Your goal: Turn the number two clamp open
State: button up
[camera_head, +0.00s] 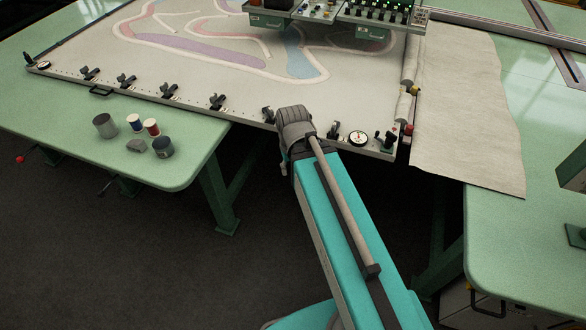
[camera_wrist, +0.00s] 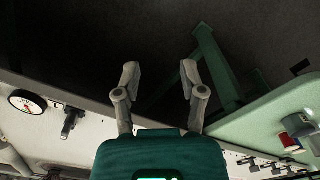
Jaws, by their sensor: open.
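Several black clamps (camera_head: 217,102) stand in a row along the front rail of the white tufting frame (camera_head: 60,66). No clamp numbers are legible, so I cannot tell which is number two. One clamp (camera_head: 333,131) is right of my wrist, beside a round dial; another (camera_head: 268,115) is just left of it. In the wrist view my gripper (camera_wrist: 158,72) is open and empty, its fingers apart over the dark floor. A clamp (camera_wrist: 70,120) shows left of the fingers there. My arm hides part of the rail in the head view.
The round dial (camera_head: 358,138) sits near the rail's right end. On the left green table (camera_head: 60,122) stand a grey can (camera_head: 105,125), thread spools (camera_head: 152,127) and a dark jar (camera_head: 163,147). Pale cloth (camera_head: 465,120) hangs at right. A green table leg (camera_wrist: 212,65) shows beyond the fingers.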

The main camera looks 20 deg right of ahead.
notch_tip(320, 180, up, 12)
jog(key=n+p, duration=0.2)
jog(key=p, duration=1)
send_over(270, 108)
jog(key=shift+s+f, duration=0.1)
jog(key=shift+f, duration=0.1)
notch_tip(270, 108, down, 14)
jog(key=b, duration=1.4)
jog(key=shift+r, duration=0.2)
grip_shut()
